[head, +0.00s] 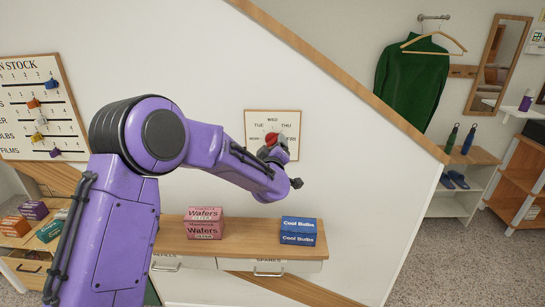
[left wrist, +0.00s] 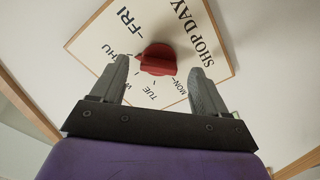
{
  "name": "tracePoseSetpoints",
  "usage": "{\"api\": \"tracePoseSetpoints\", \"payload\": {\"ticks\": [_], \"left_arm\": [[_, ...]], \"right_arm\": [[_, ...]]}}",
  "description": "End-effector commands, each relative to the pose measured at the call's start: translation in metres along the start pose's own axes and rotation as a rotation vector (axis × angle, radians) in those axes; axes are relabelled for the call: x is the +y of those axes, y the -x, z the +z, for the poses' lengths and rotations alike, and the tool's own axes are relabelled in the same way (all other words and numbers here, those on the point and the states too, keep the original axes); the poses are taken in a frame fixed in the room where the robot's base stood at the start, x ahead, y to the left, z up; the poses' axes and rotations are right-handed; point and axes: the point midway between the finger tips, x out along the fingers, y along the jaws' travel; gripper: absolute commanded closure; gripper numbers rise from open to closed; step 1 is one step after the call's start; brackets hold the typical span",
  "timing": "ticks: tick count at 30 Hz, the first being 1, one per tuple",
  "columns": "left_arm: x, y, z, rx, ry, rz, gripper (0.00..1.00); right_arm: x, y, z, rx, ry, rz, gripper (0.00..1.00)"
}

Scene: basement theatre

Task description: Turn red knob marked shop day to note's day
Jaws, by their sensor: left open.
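The red knob (head: 271,139) is on a white, wood-framed day panel (head: 257,119) on the white wall. In the left wrist view, the knob (left wrist: 157,60) has day labels around it, and the panel (left wrist: 130,32) reads SHOP DAY. FRI, MON and TUE are legible; THU is partly covered by a finger. My left gripper (head: 272,150) is at the panel. In the left wrist view, its two grey fingers (left wrist: 160,66) are open on either side of the knob, with gaps. My right gripper is out of view. No readable day note shows.
Below the panel, a wooden shelf (head: 250,240) holds pink wafer boxes (head: 204,223) and blue bulb boxes (head: 298,232). A stock board (head: 25,90) with coloured knobs hangs at left. A sloping wood rail (head: 330,70) crosses at right. A small sheet (head: 537,40) at far right is unreadable.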

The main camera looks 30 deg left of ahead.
Motion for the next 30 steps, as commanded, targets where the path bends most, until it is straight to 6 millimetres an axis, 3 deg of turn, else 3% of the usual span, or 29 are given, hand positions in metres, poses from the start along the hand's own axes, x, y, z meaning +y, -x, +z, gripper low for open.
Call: {"api": "tracePoseSetpoints", "payload": {"ticks": [6,10,28,30], "left_arm": [[-0.002,0.054,0.003,0.000,0.000,0.003,0.26],[-0.001,0.074,0.002,-0.001,0.000,0.003,0.26],[0.000,0.082,0.001,-0.001,0.002,0.001,0.26],[-0.003,0.086,0.009,-0.029,-0.006,0.009,0.26]], "right_arm": [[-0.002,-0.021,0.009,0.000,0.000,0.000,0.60],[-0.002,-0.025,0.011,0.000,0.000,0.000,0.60],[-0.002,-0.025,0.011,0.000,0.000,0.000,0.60],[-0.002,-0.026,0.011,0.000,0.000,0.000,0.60]]}}
